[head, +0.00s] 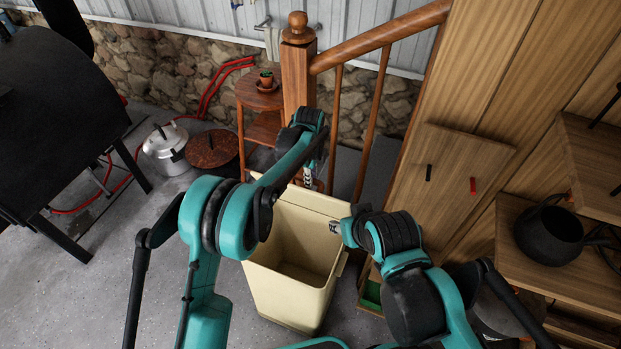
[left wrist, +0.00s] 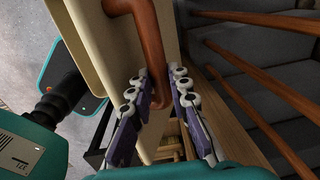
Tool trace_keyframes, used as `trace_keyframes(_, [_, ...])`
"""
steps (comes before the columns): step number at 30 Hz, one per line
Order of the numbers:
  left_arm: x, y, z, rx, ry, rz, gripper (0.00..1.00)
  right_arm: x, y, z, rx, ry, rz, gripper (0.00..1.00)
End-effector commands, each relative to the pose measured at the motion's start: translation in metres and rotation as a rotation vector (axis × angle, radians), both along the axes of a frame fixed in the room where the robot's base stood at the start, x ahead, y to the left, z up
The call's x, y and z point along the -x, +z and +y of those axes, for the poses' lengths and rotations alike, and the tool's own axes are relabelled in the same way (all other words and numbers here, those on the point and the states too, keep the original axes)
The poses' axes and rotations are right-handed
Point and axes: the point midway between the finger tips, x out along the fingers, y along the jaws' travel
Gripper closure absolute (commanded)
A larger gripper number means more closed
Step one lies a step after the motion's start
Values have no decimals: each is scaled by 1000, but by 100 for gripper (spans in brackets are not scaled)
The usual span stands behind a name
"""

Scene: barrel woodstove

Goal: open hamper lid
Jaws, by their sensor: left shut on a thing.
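The cream hamper (head: 290,290) stands on the floor in the middle of the head view, and its inside shows from above. Its cream lid (head: 318,201) is raised at the back, roughly upright. In the left wrist view the lid (left wrist: 92,40) carries a brown curved handle (left wrist: 146,35). My left gripper (head: 309,175) is behind the lid's top edge; in the left wrist view its fingers (left wrist: 158,92) are shut on the handle. My right gripper (head: 336,227) is at the right side of the lid, above the hamper; its fingers are too small to read.
A wooden stair post (head: 298,70) and railing stand just behind the hamper. A small round table (head: 258,97) with a potted plant is behind it. A metal pot (head: 166,148) and black stove (head: 60,110) are left. Wooden shelves (head: 545,280) stand at right.

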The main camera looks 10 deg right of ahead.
Motion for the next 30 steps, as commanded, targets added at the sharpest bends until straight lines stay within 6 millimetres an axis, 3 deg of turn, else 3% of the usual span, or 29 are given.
trace_keyframes(23, [0,-3,-1,1,-1,0,100,0,-1,0,0,0,0,60])
trace_keyframes(24, [0,-3,-1,2,-1,0,72,0,-1,0,0,0,0,60])
trace_keyframes(25, [0,-3,-1,2,-1,0,64,0,-1,0,0,0,0,60])
trace_keyframes(30, [0,-2,-1,1,-1,0,61,0,-1,0,0,0,0,60])
